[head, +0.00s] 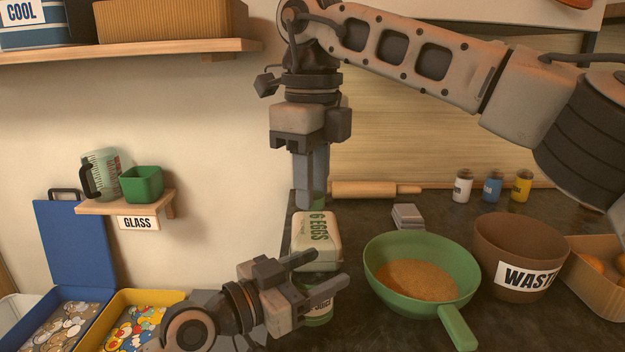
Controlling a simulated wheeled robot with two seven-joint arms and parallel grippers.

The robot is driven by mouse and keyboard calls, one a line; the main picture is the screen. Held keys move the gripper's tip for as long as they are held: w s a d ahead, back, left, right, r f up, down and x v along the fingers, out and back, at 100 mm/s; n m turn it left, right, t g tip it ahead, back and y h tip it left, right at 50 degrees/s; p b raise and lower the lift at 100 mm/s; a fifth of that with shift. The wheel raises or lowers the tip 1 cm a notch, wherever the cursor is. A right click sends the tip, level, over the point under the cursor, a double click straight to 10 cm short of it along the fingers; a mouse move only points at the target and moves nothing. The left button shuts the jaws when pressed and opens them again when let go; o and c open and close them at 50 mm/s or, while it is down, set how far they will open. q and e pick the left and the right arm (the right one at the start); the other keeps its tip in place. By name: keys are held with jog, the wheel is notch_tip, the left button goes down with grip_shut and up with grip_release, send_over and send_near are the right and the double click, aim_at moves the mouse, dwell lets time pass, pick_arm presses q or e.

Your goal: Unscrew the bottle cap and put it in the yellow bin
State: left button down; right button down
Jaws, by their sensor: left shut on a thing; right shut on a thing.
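A green bottle with a pale label (318,306) stands at the front left of the dark counter, partly covered by my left gripper (322,271). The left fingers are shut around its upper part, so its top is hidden. My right gripper (311,203) points straight down, well above and behind the bottle. Its fingers are close together on something small that is hidden between them. No cap shows plainly; by its place, the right gripper's thing is most likely the bottle cap. The yellow bin (167,297), with colourful pictures or items inside, is at the lower left, partly behind my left arm.
An egg carton (318,238) is right behind the bottle. A green pan (372,262) and a brown WASTE bin (490,275) stand right. A GLASS shelf (155,203) hangs above the bins.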

jog(key=n, duration=2.4)
jog(key=shift+r, duration=0.1)
jog(key=shift+r, duration=0.15)
jog(key=shift+r, duration=0.95)
